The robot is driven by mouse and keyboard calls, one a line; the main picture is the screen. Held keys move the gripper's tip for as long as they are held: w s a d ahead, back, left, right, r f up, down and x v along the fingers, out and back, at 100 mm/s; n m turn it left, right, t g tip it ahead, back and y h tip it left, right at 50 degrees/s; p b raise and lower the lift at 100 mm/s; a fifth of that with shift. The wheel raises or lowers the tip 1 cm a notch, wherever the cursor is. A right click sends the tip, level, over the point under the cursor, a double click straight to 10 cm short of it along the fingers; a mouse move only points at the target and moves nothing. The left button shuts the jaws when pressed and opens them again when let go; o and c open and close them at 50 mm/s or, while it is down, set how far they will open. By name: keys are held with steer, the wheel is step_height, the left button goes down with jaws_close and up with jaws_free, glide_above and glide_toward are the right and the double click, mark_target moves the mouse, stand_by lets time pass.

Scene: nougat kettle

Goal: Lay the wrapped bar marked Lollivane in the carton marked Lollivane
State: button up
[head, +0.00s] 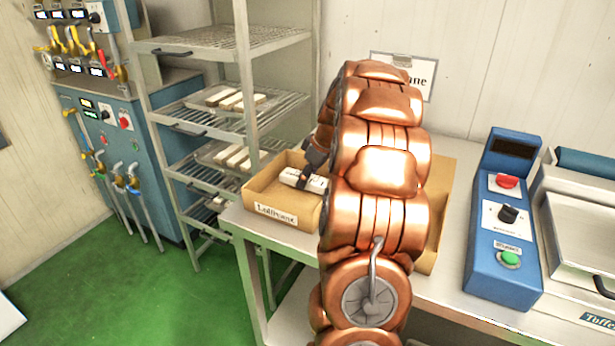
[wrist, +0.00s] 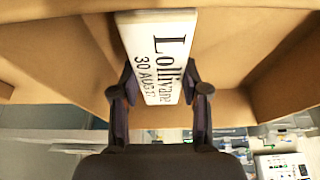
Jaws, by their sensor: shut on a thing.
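The wrapped bar (wrist: 158,50) is white with dark print reading "Lollivane" and "30 AUG". My gripper (wrist: 158,88) is shut on it, with one finger on each side, in the wrist view. The bar also shows in the head view (head: 303,180), at the opening of the carton marked Lollivane (head: 276,214). The carton is open brown cardboard with a white label on its front. In the wrist view, cardboard walls (wrist: 60,50) surround the bar's far part. I cannot tell whether the bar touches the carton floor. My copper arm hides the carton's right side.
The carton stands on a grey table (head: 250,226). Another cardboard carton (head: 440,205) shows partly behind my arm. A blue control box (head: 505,230) stands at right beside a machine (head: 580,230). A wire rack (head: 225,110) holds trays of bars at left.

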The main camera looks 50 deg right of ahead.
steer(key=shift+f+b, duration=0.2)
steer(key=shift+b, duration=0.3)
stand_by(0.3)
steer(key=o, duration=1.3)
steer(key=shift+o, duration=0.2)
steer(key=o, duration=0.4)
steer(key=shift+r+p, duration=0.55)
steer(key=shift+r, duration=3.45)
